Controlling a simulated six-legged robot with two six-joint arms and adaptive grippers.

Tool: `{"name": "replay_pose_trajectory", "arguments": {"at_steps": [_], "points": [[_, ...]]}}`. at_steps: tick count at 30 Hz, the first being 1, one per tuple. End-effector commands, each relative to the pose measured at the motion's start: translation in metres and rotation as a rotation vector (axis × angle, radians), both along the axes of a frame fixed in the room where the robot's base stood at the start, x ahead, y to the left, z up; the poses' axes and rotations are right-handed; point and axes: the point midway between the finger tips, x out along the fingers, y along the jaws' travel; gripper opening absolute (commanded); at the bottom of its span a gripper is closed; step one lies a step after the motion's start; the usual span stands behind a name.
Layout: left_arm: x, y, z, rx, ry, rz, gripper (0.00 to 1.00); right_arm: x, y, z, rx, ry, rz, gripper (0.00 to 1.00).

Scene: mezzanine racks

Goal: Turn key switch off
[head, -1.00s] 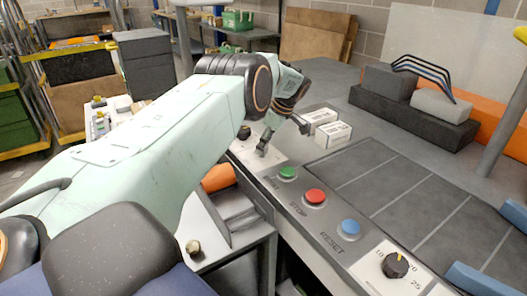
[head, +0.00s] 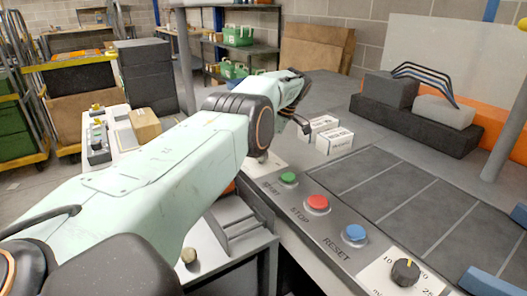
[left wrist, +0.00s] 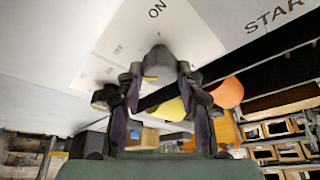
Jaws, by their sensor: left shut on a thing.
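The key switch (left wrist: 157,64) is a dark knob on a white plate (left wrist: 185,35) in the left wrist view, with the label ON beyond it. My left gripper (left wrist: 158,82) has its two dark fingers on either side of the knob and is shut on it. In the head view the plate (head: 272,165) shows only in part at the panel's left end, because my left arm covers the switch and most of the gripper. I cannot read the switch's exact angle. My right gripper is not in view.
Green (head: 288,179), red (head: 317,203) and blue (head: 354,234) buttons and a black dial (head: 404,271) line the panel's front edge. Two small white boxes (head: 335,140) stand behind the plate. Grey blocks (head: 415,122) sit further back.

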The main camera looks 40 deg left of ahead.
Motion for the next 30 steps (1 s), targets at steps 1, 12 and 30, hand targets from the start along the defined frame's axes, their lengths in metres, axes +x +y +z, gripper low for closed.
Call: {"name": "replay_pose_trajectory", "arguments": {"at_steps": [1, 12, 30], "points": [[0.0012, -0.0002, 0.0011, 0.001, -0.006, 0.003, 0.05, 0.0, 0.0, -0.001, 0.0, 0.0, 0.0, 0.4], [0.001, -0.0003, 0.0018, 0.0, -0.005, 0.008, 0.05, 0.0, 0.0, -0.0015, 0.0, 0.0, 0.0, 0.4], [0.0002, 0.0, 0.0006, 0.0, -0.002, 0.007, 0.6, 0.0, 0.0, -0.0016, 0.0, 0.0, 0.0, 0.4]]}}
